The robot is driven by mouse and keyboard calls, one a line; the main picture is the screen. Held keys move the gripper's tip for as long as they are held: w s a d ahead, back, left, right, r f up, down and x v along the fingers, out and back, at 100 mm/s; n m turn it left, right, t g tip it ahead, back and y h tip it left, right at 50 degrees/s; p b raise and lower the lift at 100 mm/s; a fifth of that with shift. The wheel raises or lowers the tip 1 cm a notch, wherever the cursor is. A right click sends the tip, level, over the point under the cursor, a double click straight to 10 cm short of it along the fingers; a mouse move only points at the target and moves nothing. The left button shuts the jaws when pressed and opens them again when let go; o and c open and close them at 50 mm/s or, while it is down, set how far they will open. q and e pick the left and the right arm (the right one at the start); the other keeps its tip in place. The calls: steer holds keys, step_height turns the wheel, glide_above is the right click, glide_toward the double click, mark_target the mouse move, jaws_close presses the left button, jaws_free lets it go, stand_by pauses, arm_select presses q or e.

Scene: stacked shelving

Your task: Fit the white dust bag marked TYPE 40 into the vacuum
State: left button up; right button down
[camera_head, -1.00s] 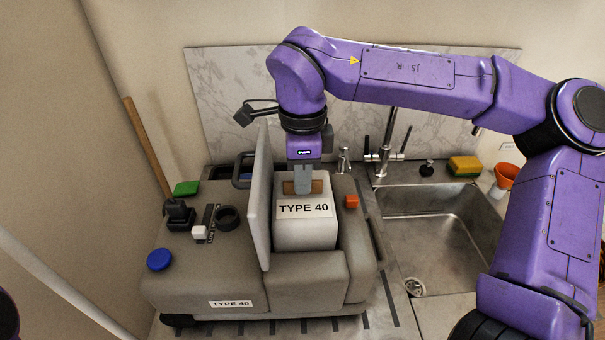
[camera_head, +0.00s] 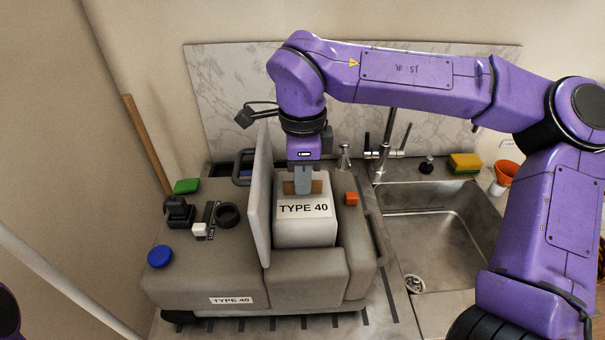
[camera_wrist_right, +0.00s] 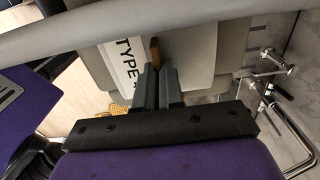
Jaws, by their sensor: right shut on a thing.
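The white dust bag (camera_head: 305,228) marked TYPE 40 sits upright in the open compartment of the grey vacuum (camera_head: 200,270). The vacuum's lid (camera_head: 261,195) stands raised at the left of the bag. My right gripper (camera_head: 303,190) points down and is shut on the brown tab (camera_head: 317,186) at the bag's top. In the right wrist view the fingers (camera_wrist_right: 158,82) close on the brown tab, beside the TYPE 4 lettering of the bag (camera_wrist_right: 125,60). How deep the bag sits is hidden by the compartment's front wall. Only a sliver of my left arm shows at the lower left edge.
A sink (camera_head: 440,235) with a tap (camera_head: 385,150) lies right of the vacuum. An orange block (camera_head: 351,198), blue disc (camera_head: 160,257) and green block (camera_head: 186,186) are on or near the vacuum. A sponge (camera_head: 465,163) and orange cup (camera_head: 506,173) stand behind the sink.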

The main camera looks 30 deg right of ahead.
steer(key=shift+f+b, duration=0.35)
steer(key=shift+f, duration=0.35)
stand_by(0.7)
steer(key=shift+r+p, duration=0.1)
steer(key=shift+p, duration=0.3)
steer(key=shift+f+b, duration=0.3)
steer(key=shift+f, duration=0.5)
stand_by(0.5)
steer(key=shift+p, duration=0.4)
